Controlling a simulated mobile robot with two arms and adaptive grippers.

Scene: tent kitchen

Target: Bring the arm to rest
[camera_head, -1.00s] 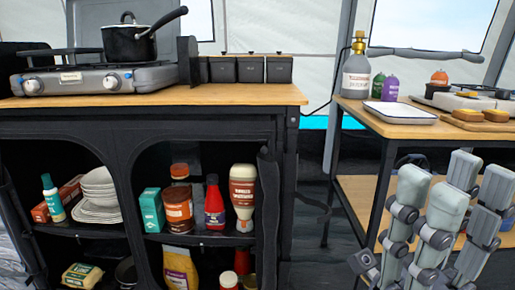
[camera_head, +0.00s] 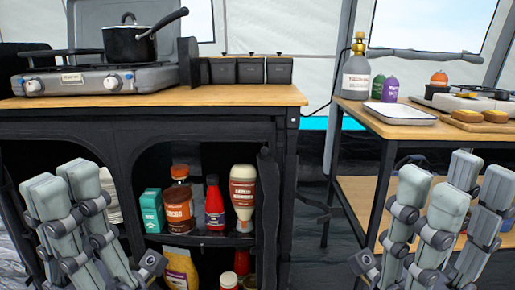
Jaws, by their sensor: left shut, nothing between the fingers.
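My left gripper (camera_head: 64,182) stands at the lower left, in front of the black kitchen unit. Its two pale grey fingertips point up and are close together, with nothing between them. My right gripper (camera_head: 438,192) is at the lower right, in front of the side table. Its grey fingers also point up and overlap several similar grey parts, so whether it is open or shut does not show. Neither gripper visibly holds anything. The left gripper hides most of the plates and bowls on the left shelf.
A black pot (camera_head: 130,43) stands on the stove (camera_head: 88,80) on the kitchen unit (camera_head: 225,96). Bottles, including a red one (camera_head: 214,203), stand in its middle shelf. The side table (camera_head: 392,129) holds a white tray (camera_head: 400,114) and bottles. Floor shows between the units.

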